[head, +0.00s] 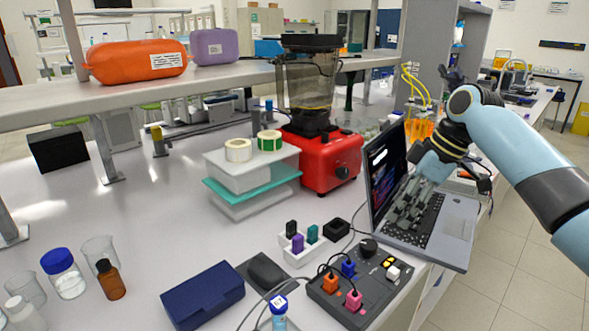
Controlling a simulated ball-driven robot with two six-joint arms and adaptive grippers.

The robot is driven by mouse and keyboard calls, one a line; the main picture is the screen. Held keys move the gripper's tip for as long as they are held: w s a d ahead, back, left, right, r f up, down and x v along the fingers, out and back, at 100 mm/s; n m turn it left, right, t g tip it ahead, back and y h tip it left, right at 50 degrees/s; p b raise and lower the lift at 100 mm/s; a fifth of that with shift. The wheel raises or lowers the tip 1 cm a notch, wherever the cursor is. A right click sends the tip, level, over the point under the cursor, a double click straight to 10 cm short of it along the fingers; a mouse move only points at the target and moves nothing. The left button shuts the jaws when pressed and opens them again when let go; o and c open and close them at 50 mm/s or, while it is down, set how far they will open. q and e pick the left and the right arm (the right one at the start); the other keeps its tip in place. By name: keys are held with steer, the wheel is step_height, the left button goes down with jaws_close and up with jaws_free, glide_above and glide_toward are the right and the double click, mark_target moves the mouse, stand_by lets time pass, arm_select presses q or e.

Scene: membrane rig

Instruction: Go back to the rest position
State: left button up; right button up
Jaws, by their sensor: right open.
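My right arm comes in from the right edge, light blue with a dark grey band. My right gripper (406,208) hangs over the keyboard of the open laptop (457,222). Its fingers are apart with nothing visible between them. I cannot tell whether the fingertips touch the keys. My left gripper is not in the head view.
A control box (345,306) with coloured plugs and cables lies left of the laptop. A red blender (325,165), stacked boxes (240,183), a blue case (203,295) and a brown bottle (110,280) stand on the bench. Open floor (520,260) shows at right.

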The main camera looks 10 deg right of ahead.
steer(key=s+a+f+m+h, duration=0.1)
steer(key=s+a+f+m, duration=0.15)
steer(key=s+f, duration=0.5)
steer(key=s+a+r+m+h, duration=0.1)
steer(key=s+m, duration=0.2)
steer(key=s, duration=0.5)
steer(key=s+a+r+m+t+h, duration=0.1)
steer(key=s+r+m, duration=0.1)
steer(key=s, duration=0.6)
steer(key=s+r+m+h, duration=0.1)
steer(key=s+m, duration=0.2)
steer(key=s, duration=0.6)
step_height(320, 180, down, 35)
steer(key=d+g+b, duration=0.1)
steer(key=d+b, duration=0.1)
steer(key=b, duration=0.7)
steer(key=s+f+b, duration=0.4)
steer(key=s+f, duration=0.6)
steer(key=f, duration=0.2)
steer(key=s+d+f+g+b, duration=0.1)
steer(key=s+f+b, duration=0.3)
steer(key=s+f, duration=0.6)
step_height(320, 180, down, 3)
steer(key=shift+f+b, duration=0.1)
steer(key=shift+b, duration=0.2)
